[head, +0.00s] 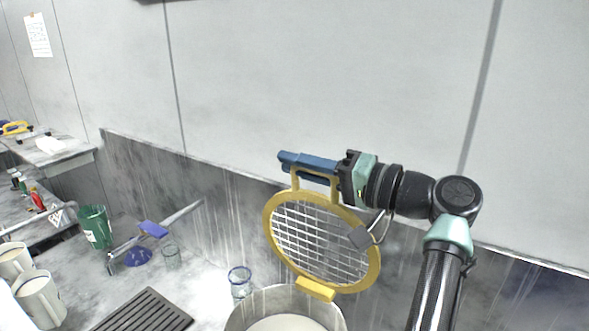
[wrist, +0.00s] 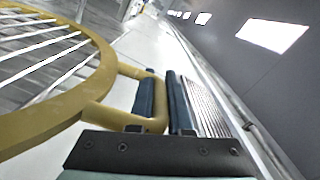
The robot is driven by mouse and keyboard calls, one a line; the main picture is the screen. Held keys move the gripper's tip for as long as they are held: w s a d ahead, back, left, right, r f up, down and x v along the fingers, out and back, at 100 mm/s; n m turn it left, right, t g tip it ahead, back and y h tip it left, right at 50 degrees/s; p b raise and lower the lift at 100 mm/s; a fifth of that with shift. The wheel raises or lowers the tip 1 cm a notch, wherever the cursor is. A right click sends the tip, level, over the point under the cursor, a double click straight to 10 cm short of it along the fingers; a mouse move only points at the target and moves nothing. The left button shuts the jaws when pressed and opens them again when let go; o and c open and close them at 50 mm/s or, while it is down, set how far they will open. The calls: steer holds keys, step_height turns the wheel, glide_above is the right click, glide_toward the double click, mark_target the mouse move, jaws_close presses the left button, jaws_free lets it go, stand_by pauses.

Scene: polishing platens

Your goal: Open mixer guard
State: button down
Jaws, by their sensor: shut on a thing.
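The mixer guard (head: 269,232) is a round yellow ring with a wire grid. In the head view it stands steeply raised above the mixer bowl (head: 240,316), its yellow hinge block (head: 316,289) at the bowl's back rim. A yellow handle (head: 296,180) sticks out from the guard's top. My gripper (head: 308,163) has its blue fingers at that handle, shut on it. In the wrist view the guard ring (wrist: 100,75) fills the left side, and the handle (wrist: 98,112) runs between the blue fingers of my gripper (wrist: 165,105).
A blue-rimmed glass (head: 240,283) stands left of the bowl. A black slatted mat (head: 145,312), a green cup (head: 95,227) and beige pitchers (head: 40,300) are further left. The wall is close behind the guard.

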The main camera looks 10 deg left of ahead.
steer(key=shift+w, duration=0.1)
stand_by(0.3)
steer(key=c, duration=0.8)
jaws_free()
steer(key=shift+c, duration=0.2)
steer(key=shift+d, duration=0.1)
steer(key=b+v, duration=0.6)
steer(key=v, duration=0.7)
steer(key=shift+r, duration=0.1)
